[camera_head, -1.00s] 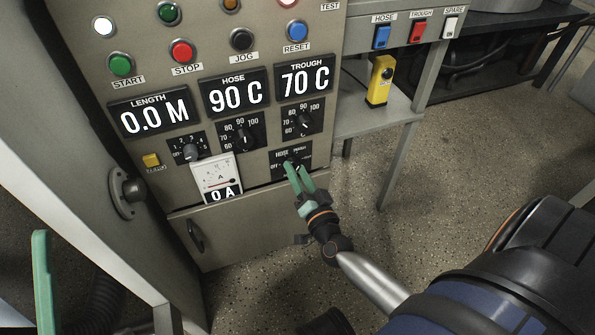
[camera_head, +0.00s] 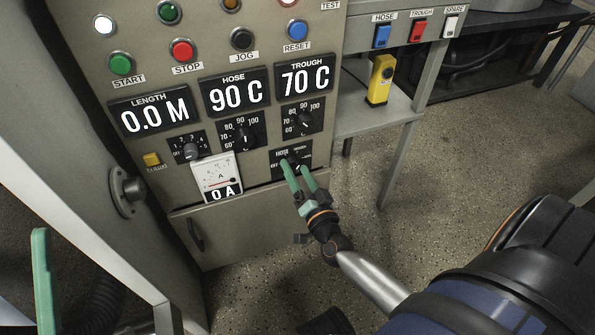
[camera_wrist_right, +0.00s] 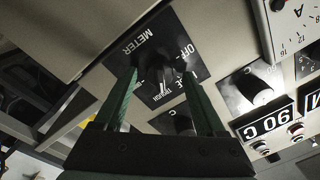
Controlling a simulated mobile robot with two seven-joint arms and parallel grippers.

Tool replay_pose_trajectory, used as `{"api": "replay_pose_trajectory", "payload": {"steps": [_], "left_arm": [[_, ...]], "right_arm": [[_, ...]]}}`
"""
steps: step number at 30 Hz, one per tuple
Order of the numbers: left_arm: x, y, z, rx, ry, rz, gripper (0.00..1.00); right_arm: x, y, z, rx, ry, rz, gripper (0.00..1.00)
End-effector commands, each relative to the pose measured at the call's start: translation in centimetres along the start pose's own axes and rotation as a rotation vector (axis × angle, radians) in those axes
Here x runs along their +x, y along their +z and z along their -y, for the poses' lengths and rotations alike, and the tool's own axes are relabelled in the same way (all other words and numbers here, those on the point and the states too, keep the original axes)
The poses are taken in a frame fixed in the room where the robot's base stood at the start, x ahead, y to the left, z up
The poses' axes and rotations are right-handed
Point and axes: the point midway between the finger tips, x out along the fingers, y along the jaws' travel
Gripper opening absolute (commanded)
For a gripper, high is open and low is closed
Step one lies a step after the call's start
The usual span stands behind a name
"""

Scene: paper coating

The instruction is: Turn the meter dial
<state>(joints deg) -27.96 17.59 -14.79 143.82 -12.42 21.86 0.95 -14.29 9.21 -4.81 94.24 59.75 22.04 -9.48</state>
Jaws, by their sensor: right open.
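The meter dial (camera_head: 296,157) is a dark knob on a black plate low on the grey control panel, labelled HOSE, TROUGH and OFF. In the right wrist view, the upside-down plate (camera_wrist_right: 165,42) also reads METER. My right gripper (camera_head: 294,167) is open at this dial. In the right wrist view, its green fingers (camera_wrist_right: 161,76) stand on either side of the dark knob, with no clear grip on it. The fingers partly cover the plate in the head view. One green finger of my left gripper (camera_head: 42,280) shows at the lower left, away from the panel.
A white ammeter (camera_head: 216,172) reading 0 A is left of the dial. The hose knob (camera_head: 243,139) and trough knob (camera_head: 303,121) are above. Displays read 0.0 M, 90 C and 70 C. A yellow device (camera_head: 381,80) stands on the side shelf.

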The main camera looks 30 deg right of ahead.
Motion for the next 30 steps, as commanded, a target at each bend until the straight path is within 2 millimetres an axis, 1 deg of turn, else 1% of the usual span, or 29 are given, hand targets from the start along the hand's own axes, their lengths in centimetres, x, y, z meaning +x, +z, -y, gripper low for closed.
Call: {"api": "replay_pose_trajectory", "payload": {"steps": [2,5,12,16,21,30], "left_arm": [[0.1,-0.1,0.1,-0.001,-0.003,0.0,0.5],[0.3,-0.3,0.2,-0.003,-0.005,-0.001,0.5],[1.0,-1.2,0.7,-0.014,-0.011,-0.01,0.5],[1.2,-1.5,0.9,-0.014,-0.013,-0.014,0.5],[1.2,-1.5,0.9,-0.012,-0.009,-0.014,0.5],[1.2,-1.5,0.8,-0.009,-0.001,-0.013,0.5]], "right_arm": [[-0.2,0.0,0.0,-0.001,0.0,0.0,0.73],[-1.1,0.0,0.0,-0.001,0.001,0.003,0.73],[-5.1,-0.1,0.1,-0.001,0.002,0.003,0.73],[-6.7,-0.1,0.0,-0.001,0.001,0.003,0.73],[-7.5,0.0,0.0,0.0,-0.001,0.0,0.73],[-7.5,0.0,0.0,0.0,-0.001,0.0,0.73]]}}
